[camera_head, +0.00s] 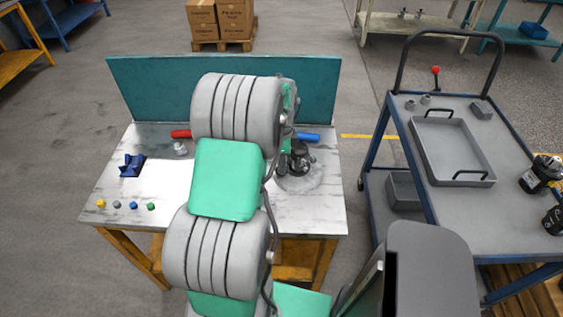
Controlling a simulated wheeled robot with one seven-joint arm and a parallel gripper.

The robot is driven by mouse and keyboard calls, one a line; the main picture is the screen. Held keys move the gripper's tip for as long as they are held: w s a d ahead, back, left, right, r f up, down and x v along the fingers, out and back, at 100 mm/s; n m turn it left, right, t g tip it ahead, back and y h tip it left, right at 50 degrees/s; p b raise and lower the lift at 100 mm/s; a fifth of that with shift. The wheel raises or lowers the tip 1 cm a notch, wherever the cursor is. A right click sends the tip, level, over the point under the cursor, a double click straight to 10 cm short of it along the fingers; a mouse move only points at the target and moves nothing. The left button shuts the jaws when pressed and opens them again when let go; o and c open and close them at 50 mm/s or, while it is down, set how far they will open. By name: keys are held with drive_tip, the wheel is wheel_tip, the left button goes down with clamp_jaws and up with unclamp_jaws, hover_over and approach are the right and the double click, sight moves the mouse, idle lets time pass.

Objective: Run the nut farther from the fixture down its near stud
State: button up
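A dark assembly (300,158) stands on a round grey base (300,185) at the right of the marble-topped workbench (325,210). My grey and green arm covers much of it, and I cannot tell which dark parts are the fixture and which are my gripper. The end of my arm drops behind its own large grey joint, so my fingers cannot be made out. The studs and their nuts cannot be made out either. A small metallic piece (180,148) stands on the bench left of my arm; what it is is unclear.
A dark blue holder (131,165), several small coloured pieces (133,205), a red-handled tool (180,134) and a blue-handled one (308,137) lie on the bench. A teal panel (150,85) backs it. A cart (425,215) with a grey tray (483,181) stands right.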

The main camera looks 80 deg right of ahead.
drive_tip(key=n, duration=0.4)
drive_tip(key=shift+n, duration=0.3)
drive_tip(key=n, duration=0.5)
drive_tip(key=shift+n, duration=0.4)
clamp_jaws()
drive_tip(key=m, duration=0.5)
drive_tip(key=shift+m, duration=0.4)
